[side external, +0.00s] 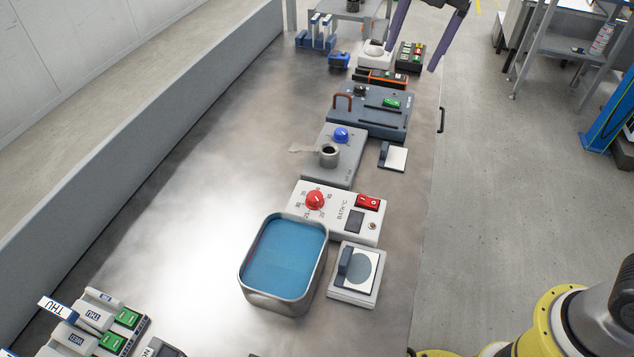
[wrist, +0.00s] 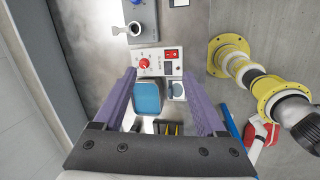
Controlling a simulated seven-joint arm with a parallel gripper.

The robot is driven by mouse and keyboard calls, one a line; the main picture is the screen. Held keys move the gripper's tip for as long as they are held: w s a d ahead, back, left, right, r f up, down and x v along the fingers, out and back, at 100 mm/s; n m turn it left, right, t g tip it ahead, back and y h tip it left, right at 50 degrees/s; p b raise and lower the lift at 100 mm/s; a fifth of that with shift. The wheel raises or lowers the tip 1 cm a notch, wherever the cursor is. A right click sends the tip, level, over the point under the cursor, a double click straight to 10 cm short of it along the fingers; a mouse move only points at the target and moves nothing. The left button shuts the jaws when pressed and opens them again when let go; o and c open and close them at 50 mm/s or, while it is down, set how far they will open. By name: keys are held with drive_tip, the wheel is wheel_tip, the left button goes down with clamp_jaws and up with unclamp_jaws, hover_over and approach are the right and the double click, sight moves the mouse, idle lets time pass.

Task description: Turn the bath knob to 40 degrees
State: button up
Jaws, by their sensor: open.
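The bath knob (side external: 315,200) is a round red knob with a pale mark, on the white "BATH °C" panel (side external: 347,236). Numbers ring it, but I cannot read its exact setting. It also shows in the wrist view (wrist: 144,63), between and beyond my fingertips. A metal bath (side external: 243,273) of blue liquid sits right in front of the panel. My gripper (side external: 411,58) shows at the top of the side external view, its purple fingers spread, empty and well apart from the knob. Both fingers also show in the wrist view (wrist: 159,73).
The panel also bears a red rocker switch (side external: 368,202). A white pad with a dark lever (side external: 354,273) stands right of the bath. Behind the panel are a grey unit with a blue knob (side external: 342,135) and a dark blue box (side external: 370,112).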

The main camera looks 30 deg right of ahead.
drive_tip(key=w+a+f+n+g, duration=0.2)
drive_tip(key=w+a+f+n, duration=0.1)
drive_tip(key=w+a+f, duration=0.45)
drive_tip(key=n+g+h, duration=0.1)
approach(314, 196)
drive_tip(key=f, duration=0.9)
drive_tip(key=shift+s+d, duration=0.1)
drive_tip(key=shift+d, duration=0.1)
drive_tip(key=shift+r, duration=0.1)
clamp_jaws()
